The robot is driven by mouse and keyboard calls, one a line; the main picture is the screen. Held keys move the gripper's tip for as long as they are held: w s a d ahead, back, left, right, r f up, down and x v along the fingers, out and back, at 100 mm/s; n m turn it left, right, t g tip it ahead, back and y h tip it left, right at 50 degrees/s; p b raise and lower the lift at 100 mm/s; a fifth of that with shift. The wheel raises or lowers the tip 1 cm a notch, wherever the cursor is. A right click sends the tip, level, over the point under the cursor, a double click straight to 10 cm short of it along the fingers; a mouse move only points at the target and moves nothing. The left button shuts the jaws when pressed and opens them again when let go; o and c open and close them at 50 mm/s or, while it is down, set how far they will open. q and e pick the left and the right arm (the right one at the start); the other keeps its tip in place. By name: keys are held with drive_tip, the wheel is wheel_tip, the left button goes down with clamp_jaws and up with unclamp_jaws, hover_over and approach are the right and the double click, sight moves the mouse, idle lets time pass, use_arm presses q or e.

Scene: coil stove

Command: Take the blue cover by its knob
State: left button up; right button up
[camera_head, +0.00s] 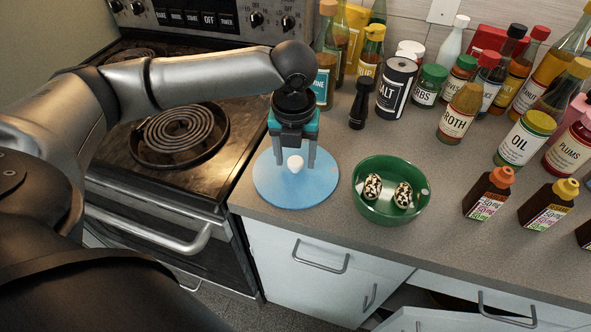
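The blue cover (297,190) is a flat, light blue disc lying on the counter near its left end, beside the stove. Its white knob (295,163) stands at the middle of the disc. My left gripper (295,165) comes down from above with a finger on each side of the knob. The fingers stand apart, and small gaps seem to show between them and the knob. My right gripper is not in view.
A green bowl (376,213) with two speckled eggs stands just right of the cover. Bottles, a salt canister (396,88) and a dark shaker (361,104) crowd the back. The coil stove (182,135) is left. A drawer (440,318) at the lower right appears open.

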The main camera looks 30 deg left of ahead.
use_arm(q)
clamp_jaws()
idle(0.5)
